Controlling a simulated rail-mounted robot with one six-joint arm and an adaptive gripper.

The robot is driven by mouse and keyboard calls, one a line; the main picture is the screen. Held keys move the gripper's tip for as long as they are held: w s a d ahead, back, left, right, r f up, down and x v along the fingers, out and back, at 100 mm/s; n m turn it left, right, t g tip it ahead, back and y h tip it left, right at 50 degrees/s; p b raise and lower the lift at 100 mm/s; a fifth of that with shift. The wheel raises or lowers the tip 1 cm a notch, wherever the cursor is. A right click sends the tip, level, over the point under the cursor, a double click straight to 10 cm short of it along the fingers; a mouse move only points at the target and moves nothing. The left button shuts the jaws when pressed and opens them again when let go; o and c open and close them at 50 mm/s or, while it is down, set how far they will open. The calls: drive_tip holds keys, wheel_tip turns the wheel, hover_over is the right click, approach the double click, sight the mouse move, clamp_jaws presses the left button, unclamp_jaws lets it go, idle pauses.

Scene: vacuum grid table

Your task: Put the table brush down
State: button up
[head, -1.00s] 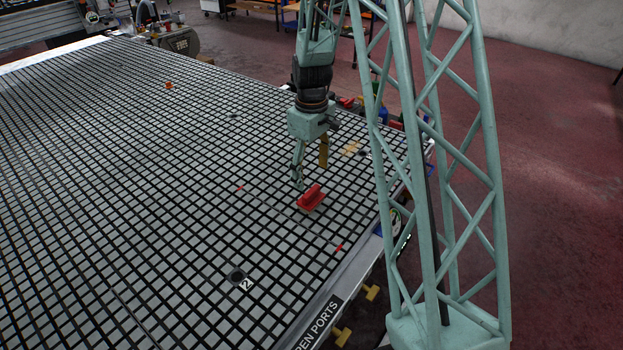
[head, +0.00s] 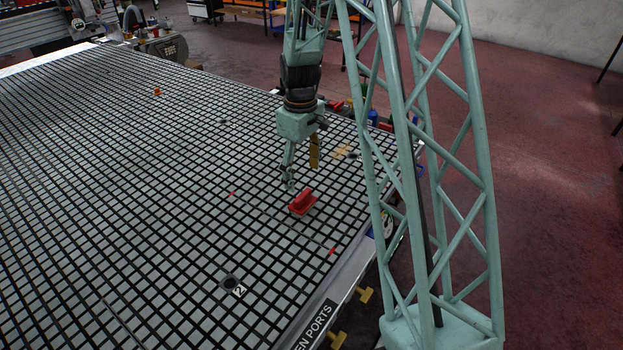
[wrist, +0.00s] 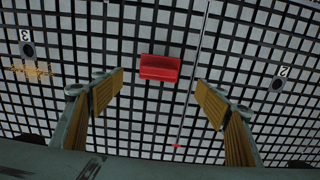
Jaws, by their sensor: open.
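The table brush (head: 302,202) is red with a raised grip along its top. It rests on the black-and-grey grid table (head: 120,210) near the right edge. In the wrist view the brush (wrist: 160,67) lies ahead of the fingertips, between their lines and apart from both. My gripper (head: 301,177) is just behind the brush in the head view, pointing down. In the wrist view my gripper (wrist: 158,85) has its two yellow-padded fingers spread wide with nothing between them.
Red marks (head: 332,251) lie near a thin line across the grid. A round port marked 2 (head: 230,284) is at the front. A small orange object (head: 157,91) stands far back. Tan debris (head: 345,151) lies right of the gripper. Much of the grid is clear.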

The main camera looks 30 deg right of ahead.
drive_tip(key=s+a+r+m+t, duration=0.1)
drive_tip(key=s+a+r, duration=0.35)
drive_tip(key=r, duration=0.35)
drive_tip(key=s+a+r, duration=0.3)
drive_tip(key=s+r, duration=0.3)
drive_tip(key=r, duration=0.3)
drive_tip(key=s+a+r+m+t, duration=0.1)
drive_tip(key=s+a+r, duration=0.35)
drive_tip(key=r, duration=0.35)
drive_tip(key=s+a+r, duration=0.2)
drive_tip(key=s, duration=0.6)
drive_tip(key=s+a+r+m+t, duration=0.1)
drive_tip(key=s+a+r, duration=0.1)
drive_tip(key=s, duration=0.6)
drive_tip(key=s+a+r+m+t, duration=0.1)
drive_tip(key=s+a+r, duration=0.2)
drive_tip(key=s, duration=0.5)
drive_tip(key=shift+r, duration=0.7)
wheel_tip(320, 180, down, 5)
drive_tip(key=b, duration=0.5)
drive_tip(key=shift+f, duration=0.2)
drive_tip(key=shift+c, duration=0.2)
drive_tip(key=c, duration=1.3)
